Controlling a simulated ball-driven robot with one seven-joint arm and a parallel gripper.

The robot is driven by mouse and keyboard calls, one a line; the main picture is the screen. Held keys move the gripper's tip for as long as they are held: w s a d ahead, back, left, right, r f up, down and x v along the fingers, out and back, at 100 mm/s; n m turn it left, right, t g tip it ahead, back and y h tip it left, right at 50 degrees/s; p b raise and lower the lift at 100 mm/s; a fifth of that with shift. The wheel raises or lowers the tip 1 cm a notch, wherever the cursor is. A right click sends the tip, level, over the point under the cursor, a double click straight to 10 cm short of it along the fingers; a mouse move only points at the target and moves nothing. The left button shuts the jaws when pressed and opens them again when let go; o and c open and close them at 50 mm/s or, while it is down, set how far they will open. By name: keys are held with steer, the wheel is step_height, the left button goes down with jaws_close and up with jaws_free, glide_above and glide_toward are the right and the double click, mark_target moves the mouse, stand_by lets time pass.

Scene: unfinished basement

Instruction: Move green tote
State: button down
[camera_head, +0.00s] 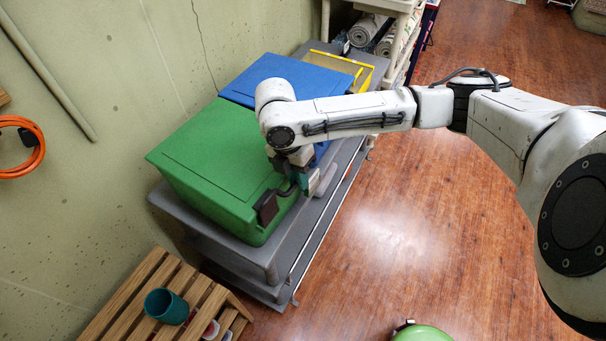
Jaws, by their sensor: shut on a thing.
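The green tote (207,166) is a lidded box on the near end of a grey cart (254,258) against the wall. My gripper (281,198) is at the tote's right side, near its front right corner, and is shut on it. The dark finger pads show beside the tote's edge. Part of the tote's right side is hidden behind my gripper and wrist. The tote's base appears to rest on the cart top.
A blue tote (268,78) stands right behind the green one, with a yellow bin (357,72) past it. A slatted wooden bench (118,309) with a teal cup (166,306) is at the near left. A round green object (422,333) lies at the bottom edge. The wooden floor (400,220) at right is clear.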

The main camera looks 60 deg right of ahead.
steer(key=shift+s+a+f, duration=0.15)
steer(key=shift+a+f, duration=0.4)
steer(key=shift+a, duration=0.05)
steer(key=c, duration=1.3)
jaws_free()
steer(key=shift+a, duration=0.15)
steer(key=shift+o, duration=1.3)
steer(key=shift+r, duration=0.15)
steer(key=shift+d, duration=0.2)
steer(key=shift+d+r, duration=0.1)
steer(key=shift+w, duration=0.2)
steer(key=shift+r, duration=0.3)
steer(key=v, duration=1)
steer(key=shift+b, duration=0.4)
